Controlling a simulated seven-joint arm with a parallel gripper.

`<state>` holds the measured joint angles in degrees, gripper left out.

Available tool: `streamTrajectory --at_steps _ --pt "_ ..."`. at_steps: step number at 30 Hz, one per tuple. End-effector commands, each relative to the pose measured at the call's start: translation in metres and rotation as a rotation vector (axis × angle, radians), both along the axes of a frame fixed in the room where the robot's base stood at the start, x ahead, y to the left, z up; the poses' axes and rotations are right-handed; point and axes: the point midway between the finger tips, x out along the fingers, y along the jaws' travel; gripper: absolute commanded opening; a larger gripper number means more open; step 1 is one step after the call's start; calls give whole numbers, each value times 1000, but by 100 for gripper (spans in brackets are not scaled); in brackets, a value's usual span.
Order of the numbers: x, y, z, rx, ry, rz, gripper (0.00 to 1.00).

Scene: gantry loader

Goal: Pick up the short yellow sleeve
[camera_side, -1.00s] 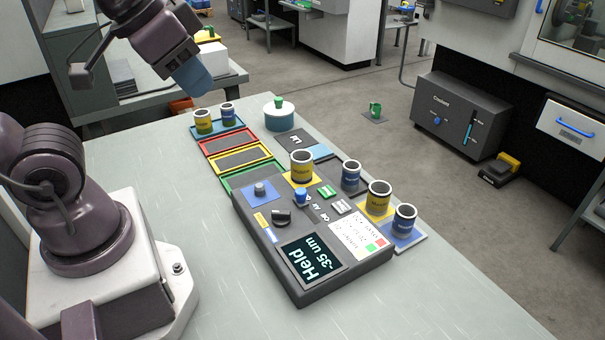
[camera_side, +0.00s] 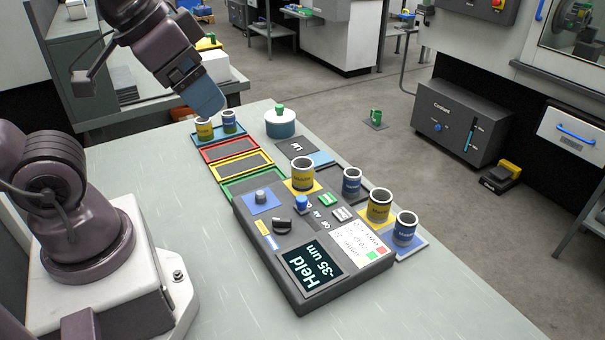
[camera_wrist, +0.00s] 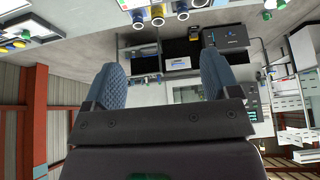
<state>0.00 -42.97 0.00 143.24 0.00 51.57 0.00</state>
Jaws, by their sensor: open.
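Three yellow-banded sleeves show in the side view: one (camera_side: 204,133) in the blue tray at the far end of the bench, one (camera_side: 302,175) on the gauge's yellow pad, and one (camera_side: 379,207) on a yellow pad at the right. I cannot tell for certain which is the short one by height. My gripper (camera_side: 208,104) is above the blue tray, just over its yellow sleeve and partly in front of that sleeve's top. In the wrist view my gripper (camera_wrist: 160,78) has its two blue fingers wide apart with nothing between them. Several sleeves show at that view's top edge.
A blue sleeve (camera_side: 229,122) stands close beside the yellow one in the blue tray (camera_side: 238,131). Empty red (camera_side: 207,155), yellow (camera_side: 217,177) and green trays lie nearer. A white-and-teal pot (camera_side: 281,125) stands to the right. The bench's left front is clear.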

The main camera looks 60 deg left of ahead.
Motion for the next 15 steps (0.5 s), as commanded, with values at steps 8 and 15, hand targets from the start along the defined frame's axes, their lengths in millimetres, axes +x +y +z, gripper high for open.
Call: streamTrajectory --at_steps 8,15 --pt "3 5 -11 -1 58 25 82" --pt "47 25 -39 13 259 49 82"
